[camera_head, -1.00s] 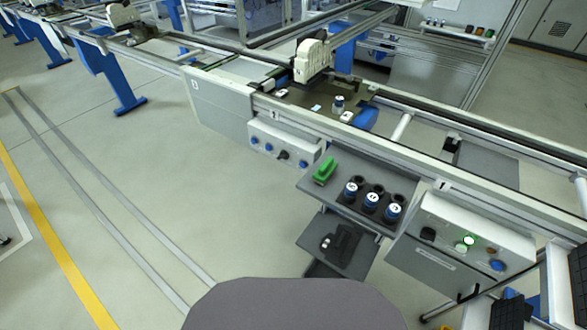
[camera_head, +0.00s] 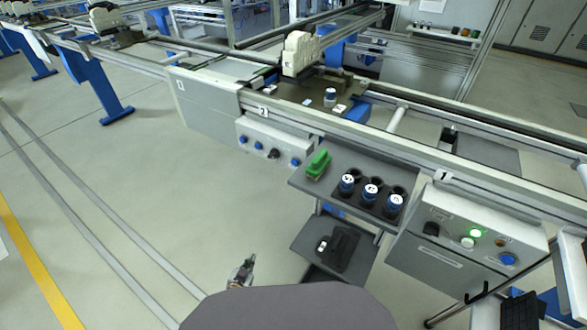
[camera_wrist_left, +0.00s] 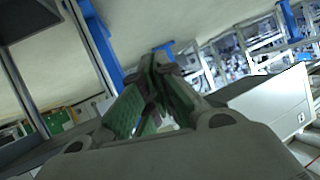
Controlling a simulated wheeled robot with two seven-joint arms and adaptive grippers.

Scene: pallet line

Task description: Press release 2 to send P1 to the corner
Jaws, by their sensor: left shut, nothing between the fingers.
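The control box of station 2 (camera_head: 250,128) hangs on the front of the line, below the "2" label. It carries blue buttons (camera_head: 295,162) and a black knob (camera_head: 273,154); which button is release 2 is too small to read. Above it a dark plate (camera_head: 290,92) on the line holds a white-and-blue cylinder (camera_head: 330,97) and small white pieces; no P1 mark is legible. My left gripper (camera_head: 243,271) is low over the floor, well below the box and apart from it. Its green-padded fingers (camera_wrist_left: 158,75) are shut and empty in the left wrist view. My right gripper is not in view.
A white unit (camera_head: 300,54) stands over the line. A dark shelf to the right holds a green piece (camera_head: 318,164) and labelled blue-white cylinders (camera_head: 371,191). Right of that is another control box (camera_head: 470,225) with a lit green light. Floor left of my gripper is clear.

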